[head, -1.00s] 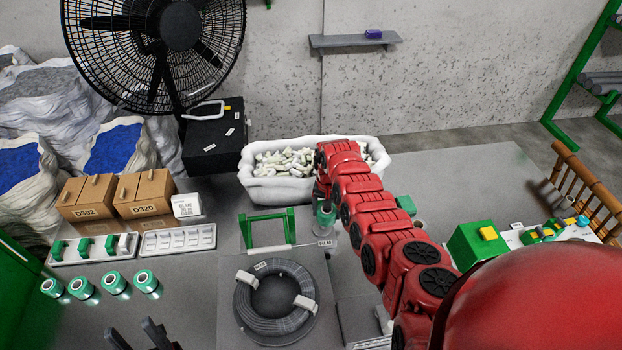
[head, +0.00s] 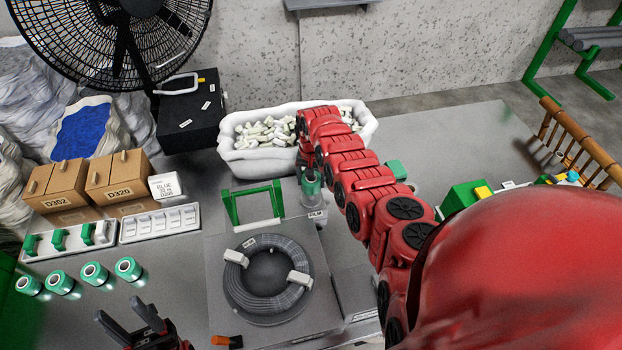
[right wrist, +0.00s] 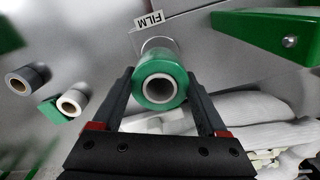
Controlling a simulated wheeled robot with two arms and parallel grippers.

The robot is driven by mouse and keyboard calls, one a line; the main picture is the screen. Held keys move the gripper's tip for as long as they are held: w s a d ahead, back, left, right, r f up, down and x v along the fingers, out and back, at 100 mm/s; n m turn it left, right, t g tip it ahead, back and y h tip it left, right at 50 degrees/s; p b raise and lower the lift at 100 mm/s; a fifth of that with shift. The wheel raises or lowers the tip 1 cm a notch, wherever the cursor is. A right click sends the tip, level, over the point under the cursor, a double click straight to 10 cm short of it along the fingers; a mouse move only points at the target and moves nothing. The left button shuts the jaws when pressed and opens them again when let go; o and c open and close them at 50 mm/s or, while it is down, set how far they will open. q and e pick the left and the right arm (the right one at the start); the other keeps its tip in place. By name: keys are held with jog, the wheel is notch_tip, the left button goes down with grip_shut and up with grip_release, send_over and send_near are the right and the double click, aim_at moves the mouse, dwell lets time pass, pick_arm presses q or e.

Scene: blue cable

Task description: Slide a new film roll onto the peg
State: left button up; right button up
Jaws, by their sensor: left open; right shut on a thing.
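My right gripper (right wrist: 160,100) is shut on a green film roll (right wrist: 163,70) with a white core. In the head view the roll (head: 311,184) is upright below my red right arm, at the far side of the cable board, just behind the FILM label (head: 317,215). The label also shows in the right wrist view (right wrist: 150,20). A pale round outline shows beside the roll there. The peg itself is not clearly visible, and I cannot tell whether the roll is around it. My left gripper (head: 125,314) is open and empty at the front left.
Several green rolls (head: 94,273) stand in a row at the left. A grey cable coil (head: 245,306) lies on the board beside a green frame (head: 230,208). A white bin (head: 240,166) of pale pieces stands behind my right gripper. An orange-handled tool (head: 228,341) lies in front.

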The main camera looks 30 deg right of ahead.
jog(key=shift+w+f, duration=0.1)
jog(key=shift+f, duration=0.2)
jog(key=shift+a+r+p, duration=0.1)
jog(key=shift+a+p, duration=0.05)
jog(key=shift+p, duration=0.25)
jog(key=shift+f+b, duration=0.8)
jog(key=shift+b, duration=0.05)
dwell(1.1)
jog(key=shift+f+b, duration=0.3)
jog(key=shift+f, duration=0.05)
jog(key=shift+f+b, duration=0.3)
jog(key=shift+f, duration=0.05)
dwell(0.3)
jog(key=shift+f+b, duration=0.35)
jog(key=shift+f+b, duration=0.3)
jog(key=shift+f, duration=0.1)
